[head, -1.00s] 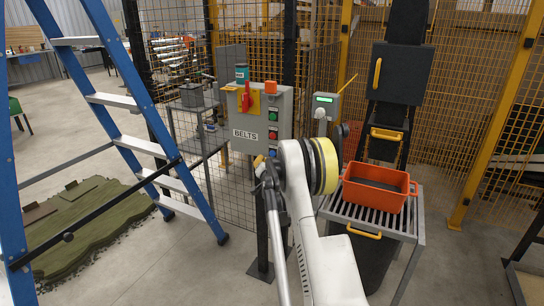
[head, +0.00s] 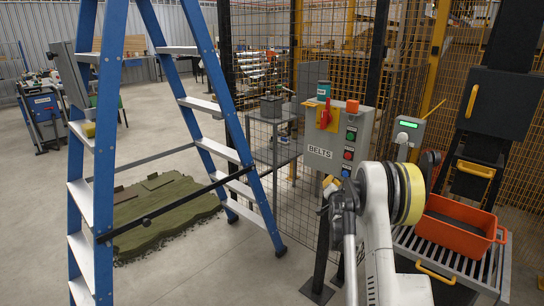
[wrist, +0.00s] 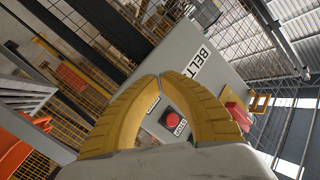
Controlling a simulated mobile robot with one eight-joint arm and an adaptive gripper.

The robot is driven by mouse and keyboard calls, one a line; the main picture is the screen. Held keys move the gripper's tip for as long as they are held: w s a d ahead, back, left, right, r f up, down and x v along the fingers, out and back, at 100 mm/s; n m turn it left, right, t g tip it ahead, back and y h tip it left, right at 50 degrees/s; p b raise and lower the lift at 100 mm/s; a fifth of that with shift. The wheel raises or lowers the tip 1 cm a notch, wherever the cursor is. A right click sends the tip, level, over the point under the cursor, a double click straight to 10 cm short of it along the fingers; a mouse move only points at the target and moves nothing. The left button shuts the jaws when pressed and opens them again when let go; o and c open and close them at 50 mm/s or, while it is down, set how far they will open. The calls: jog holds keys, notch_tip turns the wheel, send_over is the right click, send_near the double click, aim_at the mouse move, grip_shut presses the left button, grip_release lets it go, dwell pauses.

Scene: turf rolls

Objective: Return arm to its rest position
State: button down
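My white arm (head: 378,230) rises from the lower right of the head view, in front of the grey control box (head: 340,140) marked BELTS. My gripper (wrist: 160,76) shows in the wrist view as two curved yellow fingers with their tips together and nothing seen held. The box fills the background beyond the fingers there, and a red stop button (wrist: 174,119) shows between them. In the head view the gripper is mostly hidden behind the arm. The box carries a red handle (head: 325,114) on a yellow plate, with green and red buttons at its right.
A blue stepladder (head: 207,104) stands at the left, near a green turf slab (head: 165,220) on the floor. An orange crate (head: 459,228) sits on a slatted stand close to my arm's right. Mesh fencing (head: 268,60) stands behind the box. Open floor lies at the left.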

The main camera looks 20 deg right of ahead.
jog(key=s+a+r+n+g+y, duration=0.1)
jog(key=s+a+r+n+y, duration=0.15)
jog(key=a+r, duration=0.45)
jog(key=s+a+r+n+g+y, duration=0.1)
jog(key=s+a+r+n, duration=0.2)
jog(key=a, duration=0.7)
jog(key=s+a+r+n+y, duration=0.15)
jog(key=s+a+r, duration=0.25)
jog(key=a, duration=0.5)
jog(key=s+a+n+g+y, duration=0.2)
jog(key=s+a+n+g, duration=0.1)
jog(key=s+a, duration=1.15)
jog(key=s+a+f+n+g, duration=0.1)
jog(key=s+a+f, duration=0.1)
jog(key=s, duration=0.6)
jog(key=s+a+f+n+g+y, duration=0.1)
jog(key=s+a+f+n, duration=0.1)
jog(key=s, duration=0.7)
jog(key=shift+a+f+n+y, duration=0.15)
jog(key=shift+f+n+y, duration=0.15)
jog(key=shift+f, duration=0.5)
dwell(0.6)
